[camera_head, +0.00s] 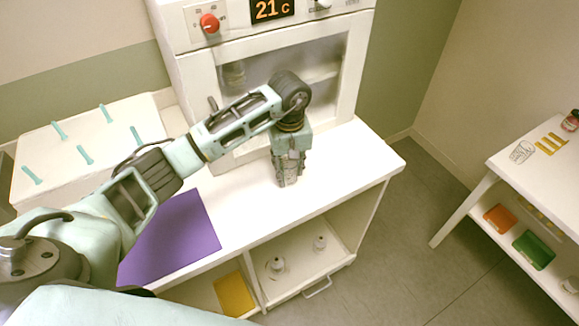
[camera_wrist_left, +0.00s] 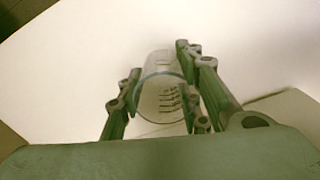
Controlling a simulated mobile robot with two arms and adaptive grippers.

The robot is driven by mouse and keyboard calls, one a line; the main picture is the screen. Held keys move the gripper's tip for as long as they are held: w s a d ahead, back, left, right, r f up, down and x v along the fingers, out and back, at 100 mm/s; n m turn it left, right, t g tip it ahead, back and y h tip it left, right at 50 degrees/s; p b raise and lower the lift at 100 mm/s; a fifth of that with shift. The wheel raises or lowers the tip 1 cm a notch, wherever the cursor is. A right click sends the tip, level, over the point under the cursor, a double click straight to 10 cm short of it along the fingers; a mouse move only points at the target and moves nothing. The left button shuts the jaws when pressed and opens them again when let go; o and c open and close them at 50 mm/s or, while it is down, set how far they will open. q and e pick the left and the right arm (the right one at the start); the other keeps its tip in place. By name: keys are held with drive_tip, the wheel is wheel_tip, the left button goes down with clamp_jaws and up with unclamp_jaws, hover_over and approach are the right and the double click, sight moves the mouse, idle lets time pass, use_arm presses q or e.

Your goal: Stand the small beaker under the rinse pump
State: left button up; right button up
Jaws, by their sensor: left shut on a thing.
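The small beaker (camera_wrist_left: 160,102) is clear with dark graduation marks. It sits between the two fingers of my left gripper (camera_wrist_left: 165,95), which is shut on it. In the head view my left gripper (camera_head: 288,180) points down above the white counter (camera_head: 340,160), near its front edge. There the fingers mostly hide the beaker. I cannot tell whether the beaker touches the counter. My right gripper is not in view.
A cabinet with a glass door (camera_head: 330,65) and a 21 C display stands behind the counter. A purple mat (camera_head: 180,232) and a white peg rack (camera_head: 60,165) lie left. The right table (camera_head: 545,180) holds a clear glass vessel (camera_head: 522,151). The counter's right end is clear.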

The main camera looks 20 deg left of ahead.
use_arm(q)
drive_tip(key=o, duration=1.2)
drive_tip(key=shift+c, duration=0.2)
